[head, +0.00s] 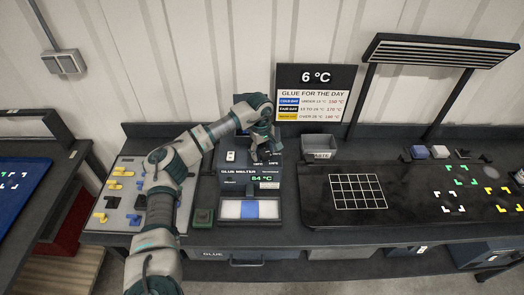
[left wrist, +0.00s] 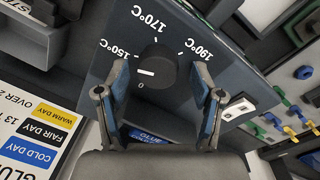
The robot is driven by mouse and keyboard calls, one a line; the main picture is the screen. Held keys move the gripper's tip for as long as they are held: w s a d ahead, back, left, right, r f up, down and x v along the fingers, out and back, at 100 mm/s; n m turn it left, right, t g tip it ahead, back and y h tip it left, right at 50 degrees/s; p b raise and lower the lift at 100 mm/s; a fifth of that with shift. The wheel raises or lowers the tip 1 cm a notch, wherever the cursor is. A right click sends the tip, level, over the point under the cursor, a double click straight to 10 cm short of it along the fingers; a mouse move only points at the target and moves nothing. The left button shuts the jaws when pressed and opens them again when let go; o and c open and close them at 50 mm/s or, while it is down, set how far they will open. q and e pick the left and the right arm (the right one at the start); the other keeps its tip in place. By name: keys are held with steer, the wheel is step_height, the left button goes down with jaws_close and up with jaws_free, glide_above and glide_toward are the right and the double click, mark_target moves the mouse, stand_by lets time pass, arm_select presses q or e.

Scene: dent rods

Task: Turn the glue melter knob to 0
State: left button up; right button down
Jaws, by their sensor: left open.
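The glue melter (head: 233,189) stands on the bench in the middle of the head view, its display reading about 64 °C. Its dark round knob (left wrist: 158,66) shows in the left wrist view, with labels 150, 170 and 190 °C and 0 around it. The knob's white mark points left in that view, between the 150 and 0 labels. My left gripper (left wrist: 160,84) is open, one finger on each side of the knob; I cannot tell whether they touch it. In the head view the left gripper (head: 264,151) is over the melter's top and hides the knob.
A sign (head: 316,92) reading 6 °C stands behind the melter. A grey bin (head: 321,148) and a dark mat with a grid (head: 322,207) are to the right. A board with yellow and blue pieces (head: 125,177) is to the left.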

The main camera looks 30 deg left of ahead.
arm_select(q)
steer(key=shift+d, duration=0.7)
steer(key=shift+d+r, duration=0.1)
steer(key=shift+c, duration=1.1)
steer(key=c, duration=0.4)
steer(key=shift+s+a, duration=0.1)
steer(key=shift+a, duration=0.35)
steer(key=c, duration=0.4)
steer(key=shift+a, duration=0.25)
steer(key=shift+c, duration=0.6)
steer(key=shift+d, duration=0.2)
arm_select(e)
steer(key=shift+d+f, duration=0.15)
steer(key=shift+d, duration=0.1)
